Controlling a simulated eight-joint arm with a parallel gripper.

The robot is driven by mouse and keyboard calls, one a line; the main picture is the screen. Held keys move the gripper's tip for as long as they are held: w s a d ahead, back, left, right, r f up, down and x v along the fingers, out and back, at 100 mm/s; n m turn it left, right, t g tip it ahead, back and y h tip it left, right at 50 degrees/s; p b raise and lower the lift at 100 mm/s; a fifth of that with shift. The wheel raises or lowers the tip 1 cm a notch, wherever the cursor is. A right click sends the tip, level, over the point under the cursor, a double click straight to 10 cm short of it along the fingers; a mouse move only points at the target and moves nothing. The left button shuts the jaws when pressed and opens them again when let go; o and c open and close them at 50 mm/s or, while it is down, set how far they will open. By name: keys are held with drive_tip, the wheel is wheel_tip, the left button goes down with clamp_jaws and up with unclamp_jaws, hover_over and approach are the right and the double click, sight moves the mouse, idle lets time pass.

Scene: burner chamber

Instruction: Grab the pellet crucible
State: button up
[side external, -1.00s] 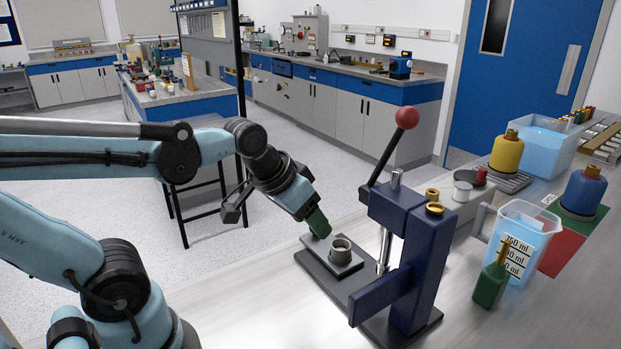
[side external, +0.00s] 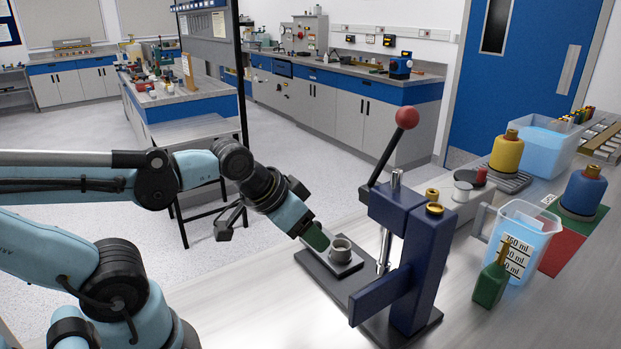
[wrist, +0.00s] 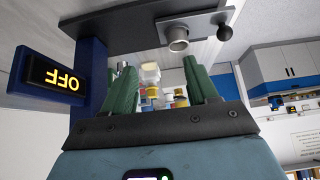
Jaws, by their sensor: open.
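The pellet crucible (side external: 341,250) is a small grey cup standing upright on the base plate of a blue press. In the wrist view, which is upside down, the crucible (wrist: 177,42) appears above the gap between the fingers, nearer the right one. My gripper (side external: 317,238) is just left of the crucible in the side view, tilted down toward it, with its green fingertips near rim height. In the wrist view my gripper (wrist: 160,64) shows two green fingers spread apart with nothing between them. I cannot tell whether a fingertip touches the cup.
The blue press (side external: 405,255) with its red-knobbed lever (side external: 407,117) stands right of the crucible. A beaker of blue liquid (side external: 520,240), a green bottle (side external: 490,287), a yellow bottle (side external: 507,153) and a blue bottle (side external: 584,190) stand farther right. The bench front is clear.

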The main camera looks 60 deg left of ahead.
drive_tip(key=shift+o, duration=0.2)
drive_tip(key=shift+o, duration=1.2)
drive_tip(key=n+g+h, duration=0.2)
drive_tip(key=n+h, duration=1)
drive_tip(key=n, duration=1.1)
approach(348, 250)
drive_tip(key=x, duration=0.8)
drive_tip(key=shift+w+f, duration=0.4)
drive_tip(key=shift+f, duration=0.15)
drive_tip(key=shift+h, duration=0.3)
drive_tip(key=c, duration=1.2)
drive_tip(key=shift+o, duration=0.2)
